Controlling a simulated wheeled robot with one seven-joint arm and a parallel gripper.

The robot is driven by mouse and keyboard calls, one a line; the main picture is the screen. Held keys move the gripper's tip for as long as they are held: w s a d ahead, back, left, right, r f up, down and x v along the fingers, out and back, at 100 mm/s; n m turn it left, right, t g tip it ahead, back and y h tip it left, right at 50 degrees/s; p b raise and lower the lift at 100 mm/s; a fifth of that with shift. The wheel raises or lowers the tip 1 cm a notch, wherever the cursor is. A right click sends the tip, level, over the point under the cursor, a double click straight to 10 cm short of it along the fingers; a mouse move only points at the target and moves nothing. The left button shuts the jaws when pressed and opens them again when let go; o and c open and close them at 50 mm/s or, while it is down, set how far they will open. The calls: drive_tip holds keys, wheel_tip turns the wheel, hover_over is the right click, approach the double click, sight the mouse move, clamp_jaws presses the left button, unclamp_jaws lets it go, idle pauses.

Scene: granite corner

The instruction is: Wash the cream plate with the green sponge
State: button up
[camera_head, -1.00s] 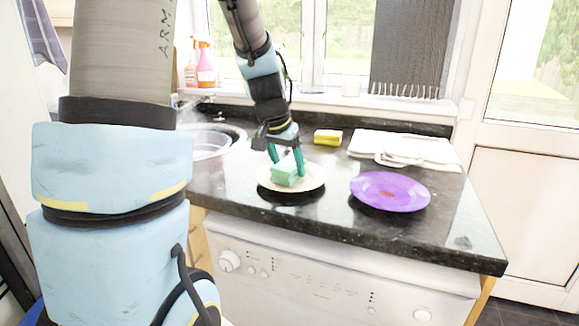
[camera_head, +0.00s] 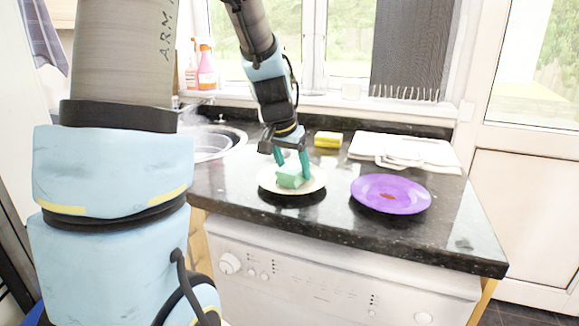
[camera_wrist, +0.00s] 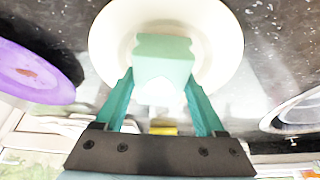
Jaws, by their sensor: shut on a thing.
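The cream plate (camera_head: 317,184) lies on the dark worktop and also fills the upper middle of the wrist view (camera_wrist: 223,40). The green sponge (camera_head: 291,179) is on the plate, near its middle. In the wrist view the sponge (camera_wrist: 162,58) sits between my two teal fingers. My gripper (camera_head: 292,166) points down over the plate and is shut on the sponge, a finger on each side. The sponge hides part of the plate, so I cannot tell whether there is a stain beneath it.
A purple plate (camera_head: 410,195) with a reddish-brown mark lies to the right. A yellow sponge (camera_head: 327,139) is behind, near the wall. A sink (camera_head: 212,146) is at the left. The front worktop is clear.

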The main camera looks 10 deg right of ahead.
drive_tip(key=shift+w+a+f+b, duration=0.15)
drive_tip(key=shift+w+a+b, duration=0.1)
drive_tip(key=shift+a+b, duration=0.2)
drive_tip(key=shift+w+a, duration=0.1)
drive_tip(key=shift+a, duration=0.15)
drive_tip(key=shift+s+d+r+p, duration=0.25)
drive_tip(key=shift+s+d+p, duration=0.2)
drive_tip(key=shift+d, duration=0.3)
drive_tip(key=shift+r+p, duration=2.2)
drive_tip(key=shift+r, duration=0.8)
drive_tip(key=shift+r+p, duration=1.2)
drive_tip(key=shift+r, duration=0.35)
